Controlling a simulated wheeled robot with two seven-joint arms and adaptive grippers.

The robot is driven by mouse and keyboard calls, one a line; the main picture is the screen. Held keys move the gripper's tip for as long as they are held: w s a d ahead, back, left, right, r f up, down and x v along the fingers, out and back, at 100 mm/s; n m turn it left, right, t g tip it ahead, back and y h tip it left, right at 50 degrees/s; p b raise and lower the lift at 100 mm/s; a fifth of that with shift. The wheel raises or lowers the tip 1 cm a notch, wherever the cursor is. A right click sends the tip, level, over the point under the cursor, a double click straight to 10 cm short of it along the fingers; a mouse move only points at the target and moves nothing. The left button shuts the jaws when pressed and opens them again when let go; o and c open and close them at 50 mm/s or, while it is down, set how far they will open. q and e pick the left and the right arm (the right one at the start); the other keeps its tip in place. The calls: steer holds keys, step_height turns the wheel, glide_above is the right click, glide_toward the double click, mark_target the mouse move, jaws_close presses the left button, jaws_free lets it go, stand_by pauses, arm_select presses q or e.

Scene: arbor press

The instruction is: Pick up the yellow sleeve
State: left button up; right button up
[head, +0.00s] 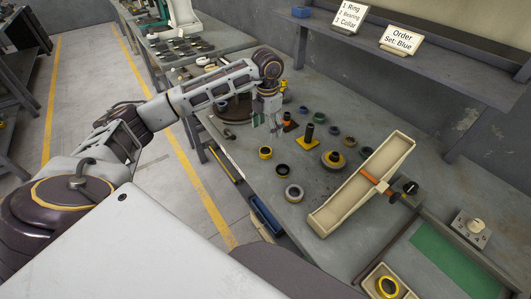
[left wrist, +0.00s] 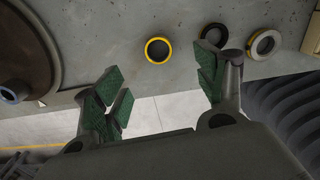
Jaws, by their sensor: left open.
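A short sleeve with a yellow outside and dark bore (head: 265,153) stands on the grey workbench near its front edge. It shows in the left wrist view as a yellow-rimmed ring (left wrist: 158,40) beyond and between the fingers. My left gripper (head: 268,122) is above the bench, behind the sleeve in the head view, with its fingers pointing down. In the left wrist view the gripper (left wrist: 160,88) has its green-padded fingers wide apart and nothing between them. My right gripper is not in view.
A dark ring (head: 282,170) and a pale-rimmed ring (head: 294,193) stand close to the sleeve. A black post on a yellow base (head: 306,139) and a yellow-and-dark round part (head: 333,159) are further right. A long cream tray (head: 335,209) lies beyond them.

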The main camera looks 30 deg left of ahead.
arm_select(q)
glide_toward(263, 156)
steer(key=w+f, duration=0.2)
steer(key=shift+w+f, duration=0.4)
steer(key=shift+a+f+p, duration=0.1)
steer(key=shift+f+p, duration=0.2)
steer(key=shift+f, duration=0.1)
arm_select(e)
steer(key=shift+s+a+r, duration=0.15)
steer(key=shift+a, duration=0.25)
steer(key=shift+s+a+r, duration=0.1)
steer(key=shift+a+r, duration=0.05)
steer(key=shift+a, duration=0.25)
arm_select(q)
steer(key=shift+f, duration=0.2)
